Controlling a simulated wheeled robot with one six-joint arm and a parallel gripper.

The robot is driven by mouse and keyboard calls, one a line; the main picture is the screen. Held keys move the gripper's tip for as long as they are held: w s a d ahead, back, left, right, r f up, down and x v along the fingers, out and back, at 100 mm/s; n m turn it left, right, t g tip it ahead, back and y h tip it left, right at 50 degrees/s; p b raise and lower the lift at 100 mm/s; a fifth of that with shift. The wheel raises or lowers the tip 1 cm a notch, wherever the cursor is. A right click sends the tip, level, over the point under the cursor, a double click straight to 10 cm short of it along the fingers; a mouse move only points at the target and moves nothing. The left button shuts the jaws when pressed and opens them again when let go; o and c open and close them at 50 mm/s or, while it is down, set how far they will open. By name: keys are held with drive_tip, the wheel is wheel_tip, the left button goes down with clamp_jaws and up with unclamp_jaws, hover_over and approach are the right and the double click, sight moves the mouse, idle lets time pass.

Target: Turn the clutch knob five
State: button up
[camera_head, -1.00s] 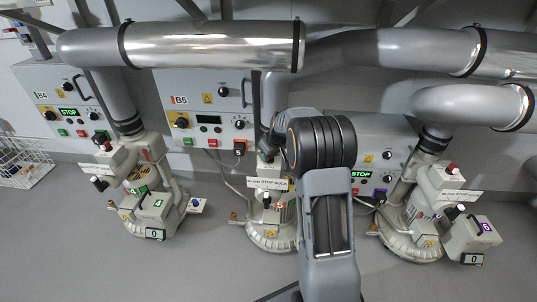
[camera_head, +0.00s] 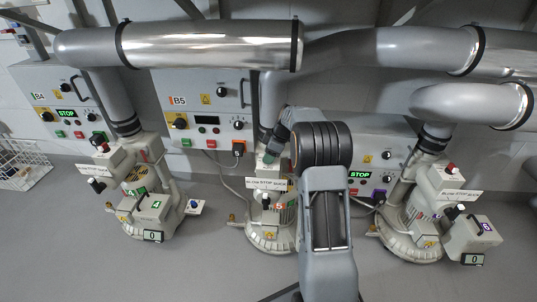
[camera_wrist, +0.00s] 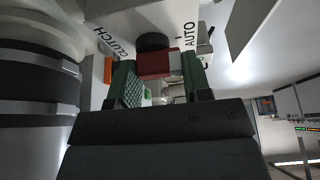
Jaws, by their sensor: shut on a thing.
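The clutch knob (camera_wrist: 158,64) shows in the wrist view, red with a black round base, under a light housing lettered CLUTCH and AUTO. My gripper (camera_wrist: 160,82) has its green fingers on either side of the knob and is shut on it. In the head view my gripper (camera_head: 269,157) is at the top of the middle blower (camera_head: 268,232), which bears an orange 5. The knob itself is hidden there by my wrist and arm. The knob's exact setting cannot be told.
Control box B5 (camera_head: 207,90) stands behind the middle blower, with a dark display. Blower 4 (camera_head: 150,205) is at left and blower 6 (camera_head: 470,238) at right. Large grey pipes (camera_head: 210,45) run overhead. A thick pipe (camera_wrist: 35,100) is close at left in the wrist view.

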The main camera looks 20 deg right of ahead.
drive_tip(key=shift+d+n, duration=0.1)
drive_tip(key=shift+n, duration=0.2)
idle(0.4)
drive_tip(key=o, duration=0.9)
drive_tip(key=p+v, duration=0.1)
drive_tip(key=v, duration=0.3)
drive_tip(key=p+v, duration=0.2)
drive_tip(key=v, duration=0.3)
drive_tip(key=p+v, duration=0.2)
drive_tip(key=v, duration=0.2)
drive_tip(key=shift+w+d+r, duration=0.15)
drive_tip(key=shift+w+r, duration=0.05)
drive_tip(key=shift+r, duration=0.2)
